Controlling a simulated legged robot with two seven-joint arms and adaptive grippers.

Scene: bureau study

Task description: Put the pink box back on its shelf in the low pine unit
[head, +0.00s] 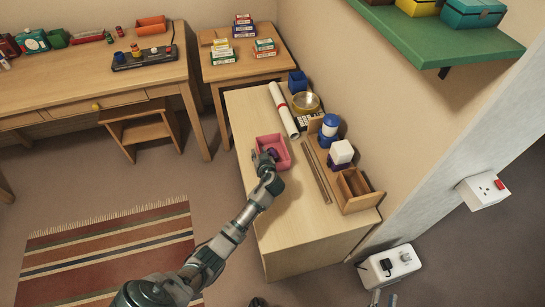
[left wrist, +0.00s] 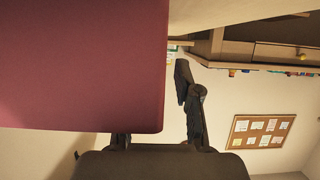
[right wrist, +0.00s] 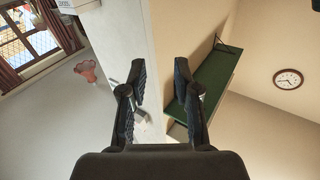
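The pink box (head: 284,141) is an open tray on top of the low pine unit (head: 250,104), near its left edge. In the left wrist view its pink side (left wrist: 80,60) fills the upper left, very close. My left gripper (head: 268,158) is at the box's near left corner. One finger stands just right of the pink side, spread as in an open gripper; the other finger is hidden behind the box. A small dark purple shape shows inside the box, unclear what. My right gripper (right wrist: 160,75) is open and empty. The unit's shelves are not visible.
A green wall shelf (head: 440,45) hangs at right.

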